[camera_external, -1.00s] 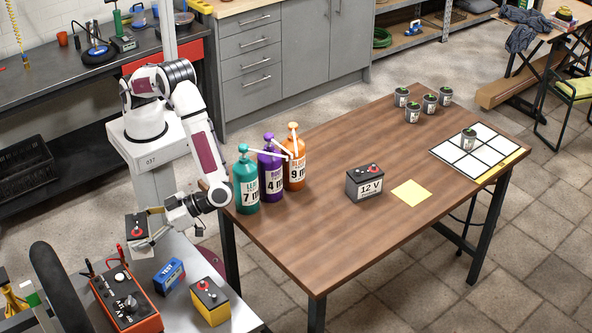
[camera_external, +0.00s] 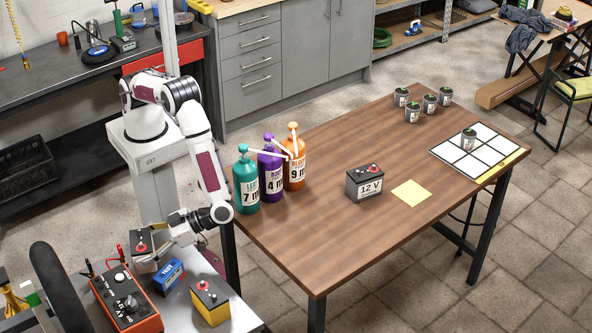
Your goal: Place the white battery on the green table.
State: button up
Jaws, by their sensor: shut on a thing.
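My gripper (camera_external: 160,244) is at the lower left, shut on a battery (camera_external: 143,265) with a dark top, red terminal parts and a paler lower body. The fingers partly hide this battery. It is low over the grey metal table (camera_external: 218,263), behind the orange charger box; I cannot tell whether it touches the surface. Another battery with a yellow body (camera_external: 211,309) stands on the same table. A dark battery marked 12 V (camera_external: 364,187) stands on the brown wooden table (camera_external: 300,255). No table looks green.
An orange charger box (camera_external: 128,305) and a blue tester (camera_external: 169,276) stand close to the held battery. Teal (camera_external: 246,190), purple (camera_external: 270,175) and orange (camera_external: 294,170) pump bottles stand at the brown table's left edge. A yellow note (camera_external: 411,193) lies beside the 12 V battery.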

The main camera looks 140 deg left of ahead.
jog(key=shift+f, duration=1.8)
jog(key=shift+f, duration=0.1)
jog(key=o, duration=1.8)
jog(key=shift+f, duration=0.1)
jog(key=shift+c, duration=0.2)
jog(key=shift+r, duration=0.2)
jog(key=shift+v, duration=3.75)
jog(key=shift+w, duration=0.1)
